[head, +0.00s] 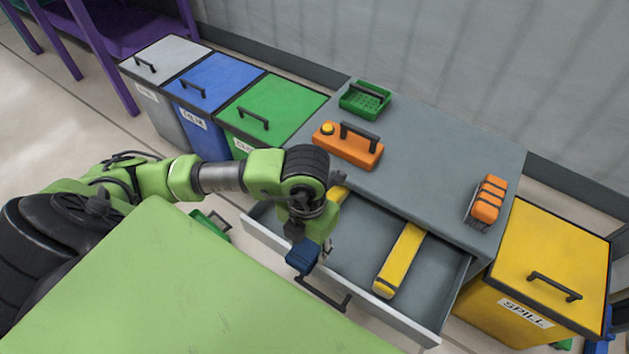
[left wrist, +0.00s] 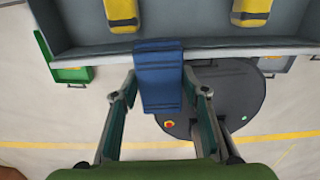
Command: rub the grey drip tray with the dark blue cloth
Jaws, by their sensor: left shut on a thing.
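The dark blue cloth (head: 303,257) is held by my left gripper (head: 310,238), which points down by the front wall of an open grey drawer (head: 345,258). In the left wrist view the folded cloth (left wrist: 160,78) sits between the two fingers of the gripper (left wrist: 160,88), and its upper end overlaps the drawer wall. I cannot tell whether it touches the wall. I cannot surely identify the grey drip tray; a grey tray-like thing (left wrist: 268,65) shows at the right of the wrist view. My right gripper is not in view.
Yellow bars (head: 400,258) lie in the drawer. On the grey cabinet (head: 440,160) stand a green basket (head: 365,99), an orange case (head: 347,150) and an orange item in a rack (head: 488,199). Lidded bins stand left; a yellow spill bin (head: 548,255) stands right.

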